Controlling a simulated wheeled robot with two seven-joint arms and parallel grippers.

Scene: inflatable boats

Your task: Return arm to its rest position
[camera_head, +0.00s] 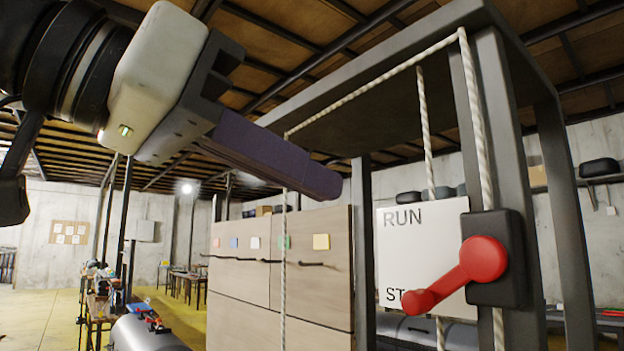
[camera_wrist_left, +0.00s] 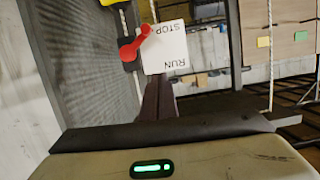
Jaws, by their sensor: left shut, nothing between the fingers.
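My left gripper (camera_head: 330,183) reaches in from the upper left in the head view, with its dark purple fingers closed together and empty. Its tips are left of the white RUN/STOP sign (camera_head: 422,240) and apart from the red lever (camera_head: 455,277) in the picture. The lever sits on a black box on the grey frame post, and its handle slants down to the left, by the word STOP. In the left wrist view, the shut fingers (camera_wrist_left: 157,100) show below the sign (camera_wrist_left: 166,48) and the red lever (camera_wrist_left: 135,44). My right gripper is not in view.
A grey metal frame (camera_head: 491,110) with white ropes (camera_head: 476,130) stands at the right. A wooden cabinet (camera_head: 320,270) with coloured notes stands behind the fingers. A grey cylinder (camera_head: 147,335) and a cluttered table are at the lower left. Open floor (camera_head: 40,320) lies far left.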

